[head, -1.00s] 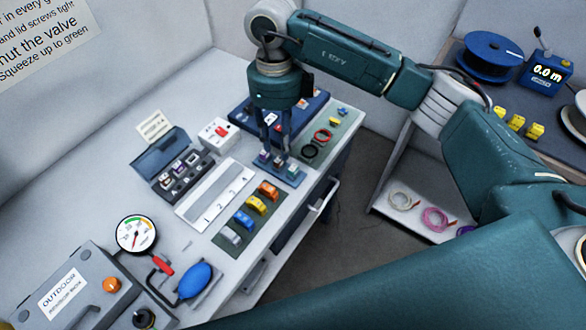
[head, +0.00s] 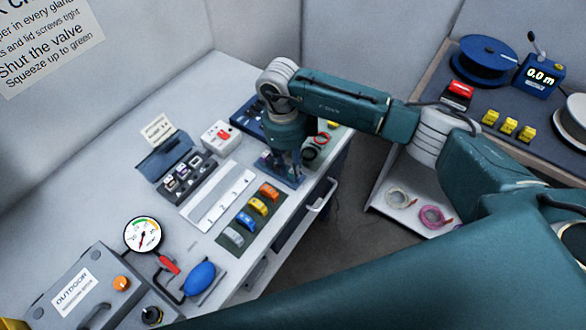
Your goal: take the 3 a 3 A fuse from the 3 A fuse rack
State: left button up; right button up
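A small blue rack (head: 292,183) stands near the front edge of the bench, under my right gripper. I take it for the 3 A fuse rack; its label is not readable. My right gripper (head: 284,172) points down at this rack, with its fingertips low among the fuse places. The fingers hide most of what stands in the rack. I cannot see whether they are closed on a fuse. My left gripper is not in view.
Left of the rack are a white numbered strip (head: 218,197), a green mat (head: 226,241) with several coloured blocks, and a dark open case (head: 166,155). A white box (head: 221,138) stands behind. A gauge (head: 143,234) and blue bulb (head: 199,278) are at front left.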

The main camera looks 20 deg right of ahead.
jog(key=c, duration=0.5)
notch_tip(320, 180, up, 13)
jog(key=b, duration=0.3)
jog(key=shift+w, duration=0.1)
notch_tip(320, 180, up, 6)
send_over(292, 169)
jog(key=shift+r, duration=0.5)
jog(key=shift+o, duration=0.6)
grip_shut()
